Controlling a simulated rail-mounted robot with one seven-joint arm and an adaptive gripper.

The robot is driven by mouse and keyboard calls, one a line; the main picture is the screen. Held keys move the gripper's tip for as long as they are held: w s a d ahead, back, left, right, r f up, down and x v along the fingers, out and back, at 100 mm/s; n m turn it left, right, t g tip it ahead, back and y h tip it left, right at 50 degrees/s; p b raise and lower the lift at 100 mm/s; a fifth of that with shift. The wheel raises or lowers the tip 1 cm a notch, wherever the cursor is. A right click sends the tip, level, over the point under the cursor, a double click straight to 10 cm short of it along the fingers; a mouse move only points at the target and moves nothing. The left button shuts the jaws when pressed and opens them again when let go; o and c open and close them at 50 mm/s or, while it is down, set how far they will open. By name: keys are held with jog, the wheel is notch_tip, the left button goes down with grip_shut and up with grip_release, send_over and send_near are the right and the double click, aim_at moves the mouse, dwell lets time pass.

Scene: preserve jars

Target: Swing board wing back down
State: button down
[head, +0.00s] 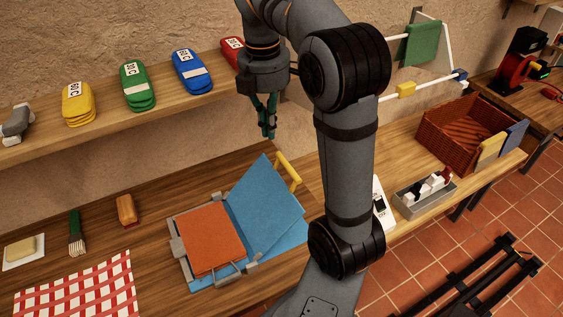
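The board (183,262) lies on the wooden table, with a grey frame and an orange panel (212,238) on its left part. Its blue wing (263,203) stands raised and tilted, with a yellow handle (289,172) at its upper right edge. A flat blue surface (289,236) shows beneath the wing on the right. My gripper (267,134) hangs above and behind the wing, apart from the handle, its teal fingers pointing down and close together. Nothing shows between them. Whether they are fully shut is unclear. My arm hides the area right of the board.
A wall shelf (110,112) holds yellow, green, blue and red stacks near my gripper. A checked cloth (82,290), a brush (77,235) and a small orange-brown block (126,210) lie left of the board. A wicker basket (450,128) and a grey tray (424,205) stand right of my arm.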

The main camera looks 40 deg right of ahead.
jog(key=shift+s+d+f+b, duration=0.2)
jog(key=shift+d+f, duration=0.3)
jog(key=shift+f, duration=1.55)
jog(key=shift+s+d+f+b, duration=0.1)
jog(key=shift+d+f+b, duration=0.3)
jog(key=shift+f, duration=1.65)
jog(key=shift+s+d+f+b, duration=0.15)
jog(key=shift+d+f, duration=0.45)
jog(key=shift+f, duration=1.45)
